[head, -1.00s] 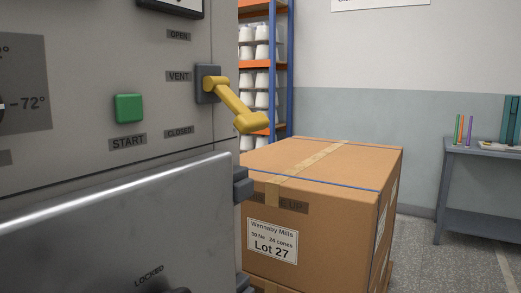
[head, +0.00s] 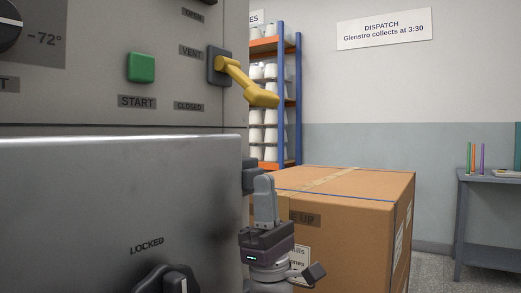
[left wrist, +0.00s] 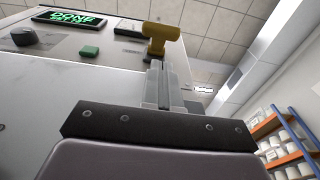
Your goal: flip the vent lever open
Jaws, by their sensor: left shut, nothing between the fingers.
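The yellow vent lever (head: 246,83) is mounted on a dark block at the right edge of the grey machine panel, beside the VENT label (head: 191,52). It slants down to the right. The OPEN label (head: 193,13) is above and the CLOSED label (head: 189,106) below. My left gripper (head: 264,180) points up, below the lever and apart from it, in front of the carton. Its fingers are shut and empty. In the left wrist view the lever's yellow end (left wrist: 163,36) shows just beyond the shut fingertips (left wrist: 157,66). My right gripper is not in view.
A green START button (head: 141,68) is left of the lever. The metal door (head: 110,190) with a LOCKED knob (head: 168,280) fills the lower left. A large carton (head: 350,220) stands behind my gripper. Space right of the lever looks clear; a shelf (head: 288,90) stands farther back.

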